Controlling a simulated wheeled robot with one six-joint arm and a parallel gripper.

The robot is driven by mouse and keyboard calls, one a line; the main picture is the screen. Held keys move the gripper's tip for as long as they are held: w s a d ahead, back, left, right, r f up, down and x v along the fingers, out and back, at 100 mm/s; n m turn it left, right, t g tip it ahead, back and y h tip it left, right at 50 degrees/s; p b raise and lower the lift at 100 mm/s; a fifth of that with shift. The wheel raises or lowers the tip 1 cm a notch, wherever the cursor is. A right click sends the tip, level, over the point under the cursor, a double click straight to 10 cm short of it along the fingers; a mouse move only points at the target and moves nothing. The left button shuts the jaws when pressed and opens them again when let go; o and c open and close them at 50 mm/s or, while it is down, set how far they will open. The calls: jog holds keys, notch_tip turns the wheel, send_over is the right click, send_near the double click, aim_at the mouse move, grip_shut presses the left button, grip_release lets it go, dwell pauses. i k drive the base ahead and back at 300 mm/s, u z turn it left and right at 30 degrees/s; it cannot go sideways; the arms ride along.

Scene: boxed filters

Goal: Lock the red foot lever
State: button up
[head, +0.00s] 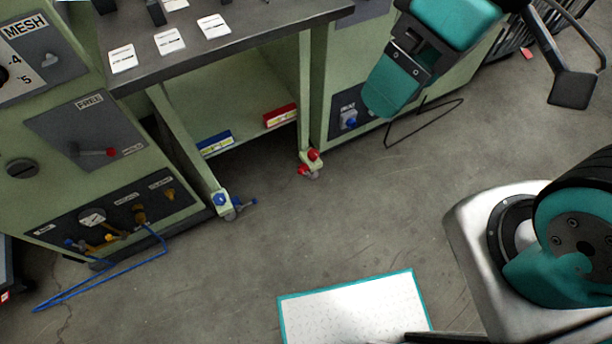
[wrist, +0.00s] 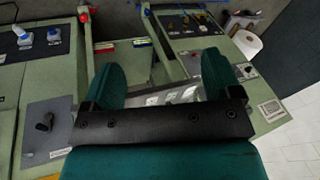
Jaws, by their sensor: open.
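The red foot lever (head: 303,170) is low on the castor of the right front leg of a green bench, close to the floor, with a red round part (head: 313,154) just above it. Its up or down position is too small to tell. Red parts of that castor also show at the top left of the wrist view (wrist: 84,14). My gripper (head: 385,105) is up and to the right of the lever, apart from it. In the wrist view its two teal fingers (wrist: 162,68) stand wide apart with nothing between them.
A second castor with a blue lever (head: 243,203) is on the left leg. A blue box (head: 215,143) and a red box (head: 281,116) lie on the bench's lower shelf. A cabinet with a blue knob (head: 350,122) stands right of the bench. Floor before the castors is clear.

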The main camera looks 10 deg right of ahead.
aim_at(300, 171)
jog(key=z, duration=0.7)
jog(key=i, duration=0.95)
jog(key=u, duration=0.75)
